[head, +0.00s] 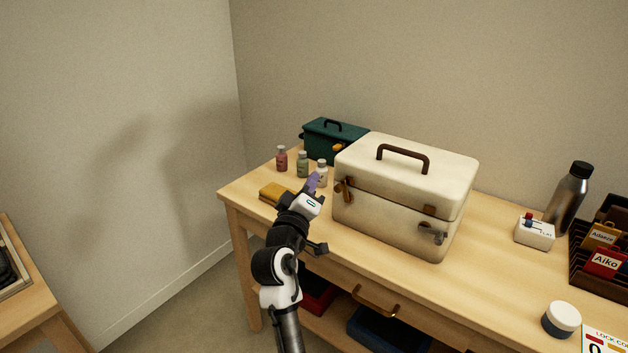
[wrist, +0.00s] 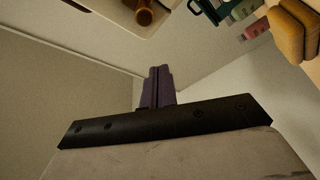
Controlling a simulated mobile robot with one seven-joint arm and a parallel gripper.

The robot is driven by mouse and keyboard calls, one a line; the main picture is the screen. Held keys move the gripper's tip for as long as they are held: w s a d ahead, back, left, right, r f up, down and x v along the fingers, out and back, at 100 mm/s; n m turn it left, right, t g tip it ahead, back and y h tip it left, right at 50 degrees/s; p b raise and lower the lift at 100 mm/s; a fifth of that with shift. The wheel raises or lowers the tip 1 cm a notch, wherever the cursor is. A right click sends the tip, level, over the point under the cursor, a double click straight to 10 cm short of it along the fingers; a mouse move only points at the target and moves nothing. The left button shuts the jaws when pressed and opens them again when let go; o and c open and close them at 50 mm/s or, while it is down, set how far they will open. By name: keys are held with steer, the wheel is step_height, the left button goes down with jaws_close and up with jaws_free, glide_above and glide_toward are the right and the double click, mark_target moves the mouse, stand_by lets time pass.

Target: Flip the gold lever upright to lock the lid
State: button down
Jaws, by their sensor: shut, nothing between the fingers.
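The cream case (head: 392,218) stands on the table with its lid down. A gold-brown lever (head: 343,188) sits at the left end of its front; it looks tilted, but its exact angle is too small to tell. In the wrist view a brown lever end (wrist: 145,14) shows against the case (wrist: 118,12) at the top. A second latch (head: 433,232), silvery with a brown piece above, is at the front right. My gripper (head: 313,182), with purple fingers, is shut and empty just left of the case, apart from the lever. The shut fingers also show in the wrist view (wrist: 157,85).
A teal box (head: 333,140) stands behind left, with small bottles (head: 302,165) before it. A yellow block (head: 276,192) lies left of my gripper. A white switch box (head: 535,232), a metal bottle (head: 566,199) and a card rack are at right. The front table strip is mostly clear.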

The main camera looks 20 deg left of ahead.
steer(key=v, duration=0.7)
steer(key=shift+d+b, duration=0.4)
steer(key=shift+r, duration=0.1)
